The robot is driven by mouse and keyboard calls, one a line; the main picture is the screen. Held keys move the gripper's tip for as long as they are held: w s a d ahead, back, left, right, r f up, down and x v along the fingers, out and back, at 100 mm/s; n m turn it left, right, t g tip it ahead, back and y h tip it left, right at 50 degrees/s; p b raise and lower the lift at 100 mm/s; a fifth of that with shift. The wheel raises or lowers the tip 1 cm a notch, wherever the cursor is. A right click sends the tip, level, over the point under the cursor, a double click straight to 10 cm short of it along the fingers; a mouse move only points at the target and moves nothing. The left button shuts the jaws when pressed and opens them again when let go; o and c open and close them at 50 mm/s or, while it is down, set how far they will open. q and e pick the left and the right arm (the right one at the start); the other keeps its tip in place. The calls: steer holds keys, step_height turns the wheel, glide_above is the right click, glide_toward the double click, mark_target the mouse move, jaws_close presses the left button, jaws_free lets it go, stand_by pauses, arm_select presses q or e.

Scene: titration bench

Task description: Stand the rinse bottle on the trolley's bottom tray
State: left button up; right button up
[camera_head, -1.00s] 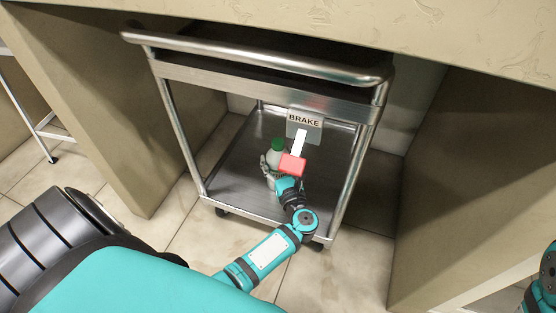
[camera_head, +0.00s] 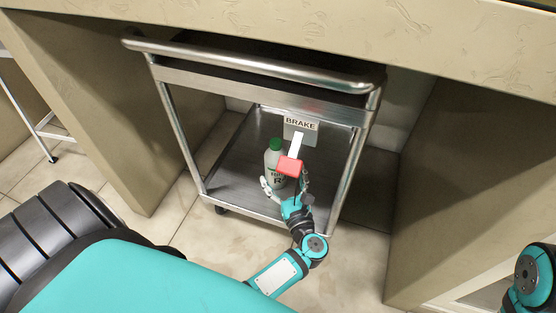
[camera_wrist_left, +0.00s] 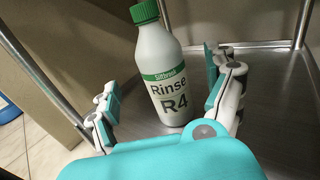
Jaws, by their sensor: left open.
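The rinse bottle (camera_head: 273,160) is white with a green cap and a label reading Rinse R4. It stands upright on the bottom tray (camera_head: 232,172) of the steel trolley. In the left wrist view the bottle (camera_wrist_left: 163,68) stands just beyond and between the fingers of my left gripper (camera_wrist_left: 165,100). In the head view my left gripper (camera_head: 284,187) is open, in front of the bottle, with its fingers apart. Part of the bottle is hidden behind the brake pedal and my gripper. Of my right arm only a part shows at the right edge; its gripper is out of view.
A red brake pedal (camera_head: 290,166) on a white lever hangs in front of the bottle, below a BRAKE sign (camera_head: 300,124). The trolley's top rail (camera_head: 250,66) and posts frame the opening. Beige bench walls (camera_head: 445,190) stand either side. The tray around the bottle is clear.

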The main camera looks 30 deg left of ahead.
arm_select(q)
steer(key=v, duration=0.4)
steer(key=shift+s+d+p, duration=0.2)
steer(key=shift+d+p, duration=0.05)
steer(key=shift+p, duration=0.1)
